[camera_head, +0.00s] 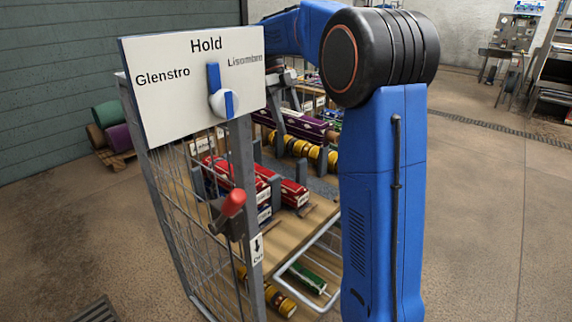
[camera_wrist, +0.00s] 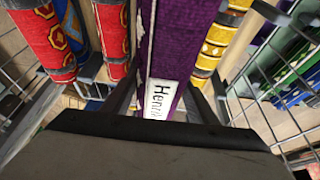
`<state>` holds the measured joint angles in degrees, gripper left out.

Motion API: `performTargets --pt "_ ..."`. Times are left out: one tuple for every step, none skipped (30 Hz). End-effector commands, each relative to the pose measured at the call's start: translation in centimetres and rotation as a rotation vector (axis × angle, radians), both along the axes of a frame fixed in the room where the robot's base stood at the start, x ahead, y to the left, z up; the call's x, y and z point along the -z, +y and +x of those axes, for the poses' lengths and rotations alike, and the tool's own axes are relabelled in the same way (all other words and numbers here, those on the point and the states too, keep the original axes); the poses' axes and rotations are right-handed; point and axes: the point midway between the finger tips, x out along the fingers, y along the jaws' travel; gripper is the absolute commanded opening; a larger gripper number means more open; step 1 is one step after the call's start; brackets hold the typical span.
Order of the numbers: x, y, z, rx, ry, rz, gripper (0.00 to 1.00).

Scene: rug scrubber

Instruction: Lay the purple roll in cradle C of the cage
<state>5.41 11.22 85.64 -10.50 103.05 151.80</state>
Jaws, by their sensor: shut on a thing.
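The purple roll (camera_wrist: 183,45), with a white label reading "Henri…", lies lengthwise between the fingers of my gripper (camera_wrist: 160,100) in the wrist view. The gripper is shut on it. In the head view, purple roll cloth (camera_head: 305,124) shows inside the cage (camera_head: 190,215), below the grey wrist. My blue arm and the sign hide part of this. I cannot make out which cradle is C, nor whether the roll touches a support.
Red patterned rolls (camera_wrist: 112,35) lie left of the purple roll, and a yellow banded roll (camera_wrist: 218,38) lies right of it. Wire mesh (camera_wrist: 285,110) borders the right side. A "Hold" sign (camera_head: 160,85) and a red-handled lever (camera_head: 233,203) stand at the cage's front.

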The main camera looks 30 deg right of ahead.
Motion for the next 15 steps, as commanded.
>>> performTargets --pt "1.1 0.0 -0.1 -0.001 0.002 0.000 0.13" --pt "1.7 0.0 -0.1 -0.001 0.003 0.000 0.13" --pt "2.6 0.0 -0.1 -0.001 0.002 0.001 0.13" --pt "3.2 0.0 -0.1 -0.001 0.002 0.001 0.13" --pt "3.8 0.0 -0.1 -0.001 0.003 0.000 0.13" --pt "4.6 0.0 -0.1 -0.001 0.002 0.001 0.13" --pt "5.2 0.0 -0.1 -0.001 0.003 0.000 0.13" --pt "5.9 0.0 -0.1 -0.001 0.002 0.000 0.13" --pt "6.6 0.0 -0.1 -0.001 0.002 0.000 0.13" --pt "7.3 0.0 -0.1 -0.001 0.002 0.000 0.13" --pt "7.8 0.0 0.0 -0.001 0.002 0.000 0.13" --pt "8.4 0.0 0.0 -0.001 0.002 0.000 0.13" --pt "8.9 0.0 0.0 -0.001 0.001 0.001 0.13" --pt "9.3 0.0 0.0 -0.001 0.002 0.000 0.13" --pt "9.7 0.0 0.0 -0.001 0.002 0.000 0.13"
